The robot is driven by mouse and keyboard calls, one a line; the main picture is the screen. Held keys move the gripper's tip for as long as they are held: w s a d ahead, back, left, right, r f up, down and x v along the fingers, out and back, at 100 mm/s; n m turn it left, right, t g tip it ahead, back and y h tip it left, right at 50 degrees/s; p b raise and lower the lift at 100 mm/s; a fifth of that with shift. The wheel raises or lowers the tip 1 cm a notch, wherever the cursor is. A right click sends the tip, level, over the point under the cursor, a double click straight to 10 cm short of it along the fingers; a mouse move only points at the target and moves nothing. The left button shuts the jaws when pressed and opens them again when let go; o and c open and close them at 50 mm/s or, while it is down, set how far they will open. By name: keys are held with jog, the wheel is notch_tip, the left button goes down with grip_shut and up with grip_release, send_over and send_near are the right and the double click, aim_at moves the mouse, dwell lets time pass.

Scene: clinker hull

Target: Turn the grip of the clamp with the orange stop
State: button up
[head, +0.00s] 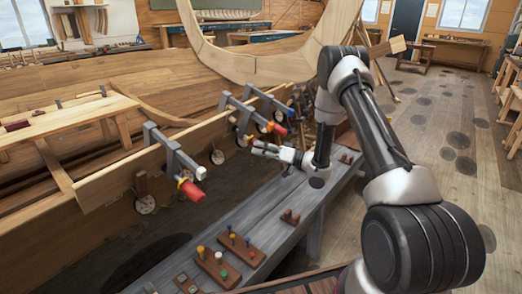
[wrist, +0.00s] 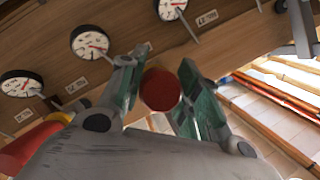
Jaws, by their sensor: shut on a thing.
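The plank carries several bar clamps. The middle clamp (head: 237,112) has a small orange patch, likely its stop (head: 243,140), close to my gripper (head: 257,148). In the wrist view my gripper (wrist: 160,95) has its fingers on either side of a round dark red grip (wrist: 160,89), seen end on, and is shut on it. The left clamp (head: 172,150) has a red grip (head: 191,190) and a yellow stop (head: 183,180); a red grip with a yellow stop also shows in the wrist view (wrist: 30,145).
Round dials (wrist: 90,42) hang along the plank. A grey bench (head: 225,225) below holds wooden blocks with coloured pegs. Open floor lies right.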

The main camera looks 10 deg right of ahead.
jog(key=o, duration=1)
jog(key=shift+o, duration=0.2)
jog(key=shift+d, duration=0.1)
jog(key=v, duration=1.2)
